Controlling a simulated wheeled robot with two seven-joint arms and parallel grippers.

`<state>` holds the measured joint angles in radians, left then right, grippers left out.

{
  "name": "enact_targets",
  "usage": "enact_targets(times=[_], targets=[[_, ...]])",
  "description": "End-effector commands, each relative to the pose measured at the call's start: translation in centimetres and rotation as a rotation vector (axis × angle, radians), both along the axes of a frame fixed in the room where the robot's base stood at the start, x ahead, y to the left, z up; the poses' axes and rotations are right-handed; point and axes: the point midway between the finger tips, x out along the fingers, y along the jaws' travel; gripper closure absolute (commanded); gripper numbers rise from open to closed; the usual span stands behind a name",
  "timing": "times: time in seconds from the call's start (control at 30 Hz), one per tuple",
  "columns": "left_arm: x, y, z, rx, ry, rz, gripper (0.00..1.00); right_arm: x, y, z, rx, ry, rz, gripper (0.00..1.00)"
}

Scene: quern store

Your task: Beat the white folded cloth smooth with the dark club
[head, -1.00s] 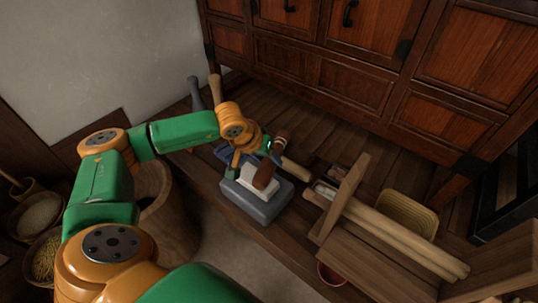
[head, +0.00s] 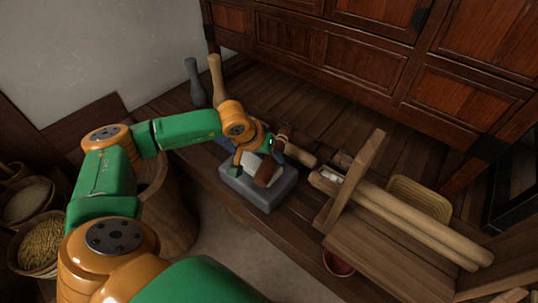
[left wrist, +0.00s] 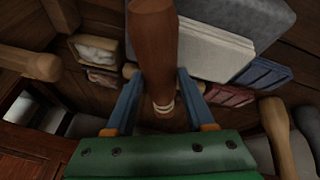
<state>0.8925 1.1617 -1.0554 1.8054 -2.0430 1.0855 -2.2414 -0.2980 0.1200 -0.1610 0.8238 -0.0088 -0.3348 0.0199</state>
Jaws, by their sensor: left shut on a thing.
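The dark brown club (head: 268,173) is in my left gripper (head: 275,148), over the grey stone block (head: 262,197). In the left wrist view the two blue fingers of the gripper (left wrist: 160,98) are closed on either side of the club's narrow, pale-ringed handle, with the thick end (left wrist: 153,45) reaching away from the jaws. The white folded cloth (head: 247,166) lies on the block, partly hidden by the club and gripper; its layered edge shows in the left wrist view (left wrist: 212,48). I cannot tell whether the club touches it. My right gripper is out of view.
Blue (left wrist: 262,75) and red (left wrist: 228,95) folded cloths lie beside the block. A pale club (head: 216,78) and a grey club (head: 194,80) stand behind. A wooden frame with pale rollers (head: 400,222) is at the right; a round wooden tub (head: 170,215) is at the left.

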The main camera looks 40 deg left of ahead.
Motion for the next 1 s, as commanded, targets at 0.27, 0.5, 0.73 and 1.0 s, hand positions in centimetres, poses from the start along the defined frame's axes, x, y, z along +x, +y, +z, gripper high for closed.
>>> enact_targets(times=[0.27,0.5,0.73,1.0], targets=[[-0.1,0.0,0.0,0.001,0.004,0.000,1.00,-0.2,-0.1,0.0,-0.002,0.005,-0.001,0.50],[-0.1,0.0,3.3,0.000,0.002,0.000,1.00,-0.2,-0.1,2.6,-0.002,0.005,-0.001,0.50],[-0.1,0.0,3.8,0.001,0.004,0.000,1.00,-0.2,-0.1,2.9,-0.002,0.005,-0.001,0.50],[-0.1,0.0,3.8,0.001,0.003,0.000,1.00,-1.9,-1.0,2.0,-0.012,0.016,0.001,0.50]])
